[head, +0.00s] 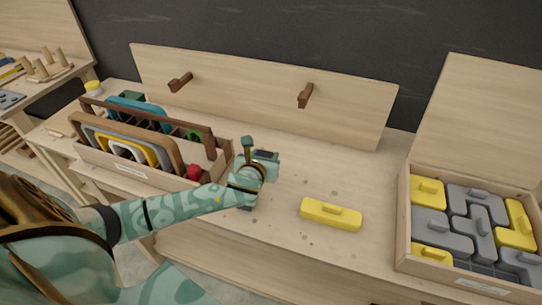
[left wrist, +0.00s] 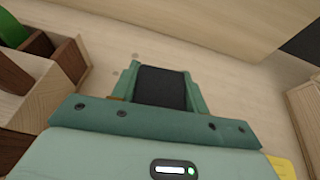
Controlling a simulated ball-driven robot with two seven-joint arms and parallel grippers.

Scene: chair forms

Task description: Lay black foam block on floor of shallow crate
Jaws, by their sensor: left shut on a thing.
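My left gripper (head: 262,158) is above the middle of the workbench, between the two wooden containers. In the left wrist view it is shut on the black foam block (left wrist: 162,88), which sits between the two green fingers. In the head view the block is small and mostly hidden by the gripper. The low wooden crate (head: 403,225) at the right holds grey and yellow blocks packed flat, with a dark gridded part of its floor showing near the front. The block is well to the left of this crate. My right gripper is not in view.
A wooden rack (head: 110,172) at the left holds upright coloured frames and a red piece (head: 194,171). A yellow block (head: 331,214) lies on the bench between gripper and crate. A backboard with two brown pegs (head: 305,95) stands behind. The bench around the yellow block is clear.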

